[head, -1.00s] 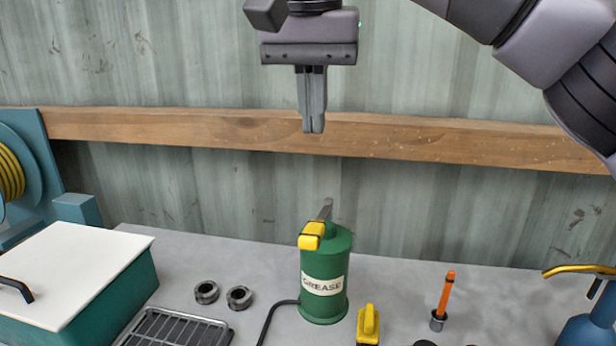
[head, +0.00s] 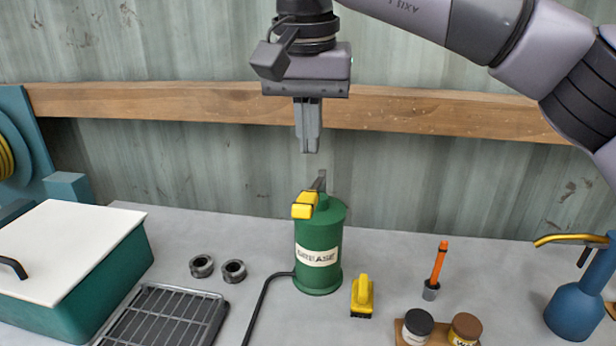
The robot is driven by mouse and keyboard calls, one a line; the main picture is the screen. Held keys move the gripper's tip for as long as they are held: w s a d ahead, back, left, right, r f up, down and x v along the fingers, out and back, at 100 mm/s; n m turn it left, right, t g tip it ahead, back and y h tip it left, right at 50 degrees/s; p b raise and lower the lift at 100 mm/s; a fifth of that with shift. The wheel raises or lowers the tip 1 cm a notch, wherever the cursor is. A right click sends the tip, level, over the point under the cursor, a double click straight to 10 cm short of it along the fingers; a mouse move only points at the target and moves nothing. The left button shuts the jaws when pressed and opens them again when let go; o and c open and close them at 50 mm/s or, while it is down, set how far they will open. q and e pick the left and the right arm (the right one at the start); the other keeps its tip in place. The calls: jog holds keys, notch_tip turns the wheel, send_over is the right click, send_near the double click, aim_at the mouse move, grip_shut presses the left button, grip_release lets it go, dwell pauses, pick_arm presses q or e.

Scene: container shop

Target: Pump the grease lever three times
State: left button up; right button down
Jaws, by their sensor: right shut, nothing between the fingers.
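The green grease can (head: 318,262) stands upright on the grey bench, with a "GREASE" label on its front. Its lever has a yellow handle (head: 304,206) on the left front of the top and a grey metal arm rising behind it. My right gripper (head: 310,152) is shut and empty. Its fingers point down, above the lever and apart from it. My left gripper is not in view.
A teal box with a white lid (head: 62,246) and a wire rack (head: 165,318) are at left. Two metal rings (head: 202,266) lie nearer the can. A yellow brush (head: 362,296), orange-handled tool (head: 438,265), two jars (head: 417,325) and blue oil can (head: 578,312) are at right.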

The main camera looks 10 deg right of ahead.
send_over(309, 197)
notch_tip(309, 197, down, 4)
jog(key=shift+s+f, duration=0.1)
jog(key=shift+s+a+f, duration=0.15)
jog(key=shift+s+f, duration=0.1)
jog(key=shift+f, duration=0.5)
